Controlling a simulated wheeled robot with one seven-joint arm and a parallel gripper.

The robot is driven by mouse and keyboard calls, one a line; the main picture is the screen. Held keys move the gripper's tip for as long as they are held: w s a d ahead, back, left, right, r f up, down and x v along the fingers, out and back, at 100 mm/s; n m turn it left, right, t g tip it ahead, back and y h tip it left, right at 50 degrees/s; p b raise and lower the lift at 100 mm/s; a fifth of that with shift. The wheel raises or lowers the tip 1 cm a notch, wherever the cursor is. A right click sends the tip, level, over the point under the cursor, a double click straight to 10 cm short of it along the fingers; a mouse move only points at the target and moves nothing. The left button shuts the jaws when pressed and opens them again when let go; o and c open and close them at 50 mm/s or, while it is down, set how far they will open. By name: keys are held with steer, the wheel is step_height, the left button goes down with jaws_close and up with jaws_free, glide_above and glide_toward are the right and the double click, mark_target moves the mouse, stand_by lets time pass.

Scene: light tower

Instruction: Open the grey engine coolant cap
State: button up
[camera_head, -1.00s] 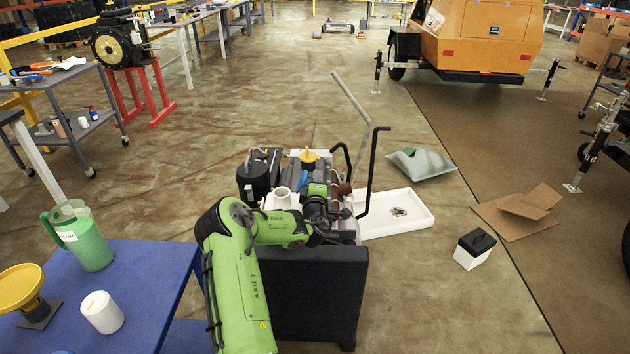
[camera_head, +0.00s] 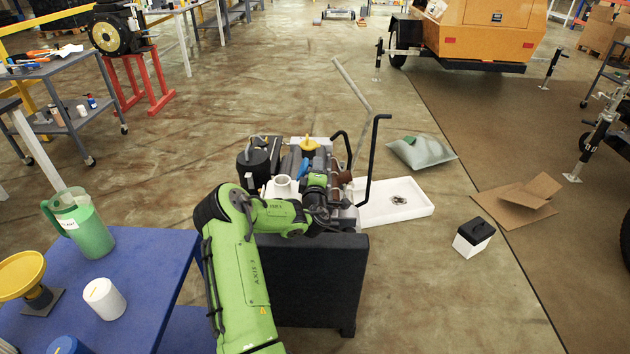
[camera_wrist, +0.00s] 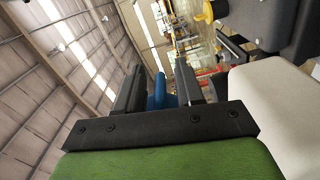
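The engine (camera_head: 258,165) stands on a dark block (camera_head: 310,275) in the middle of the head view. A white round neck (camera_head: 283,186) rises from its near left side. I cannot make out the grey coolant cap for certain; my arm covers part of the engine. My gripper points into the engine beside the neck, its fingers mostly hidden in the head view. In the wrist view my gripper (camera_wrist: 160,78) has its two dark fingers apart. A blue cylinder (camera_wrist: 159,92) shows between them, seemingly beyond them and not held. A pale white surface (camera_wrist: 275,115) is close on the right.
A yellow cap (camera_head: 309,145) and black bent handles (camera_head: 372,160) rise from the engine. A white tray (camera_head: 410,212) lies to its right. A blue table (camera_head: 150,270) at lower left holds a green jug (camera_head: 88,235), white cup (camera_head: 104,298) and yellow funnel (camera_head: 20,274).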

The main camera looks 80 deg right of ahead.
steer(key=s+a+b, duration=0.2)
steer(key=a, duration=1.3)
steer(key=shift+b, duration=0.3)
steer(key=shift+s, duration=0.1)
steer(key=shift+d, duration=0.1)
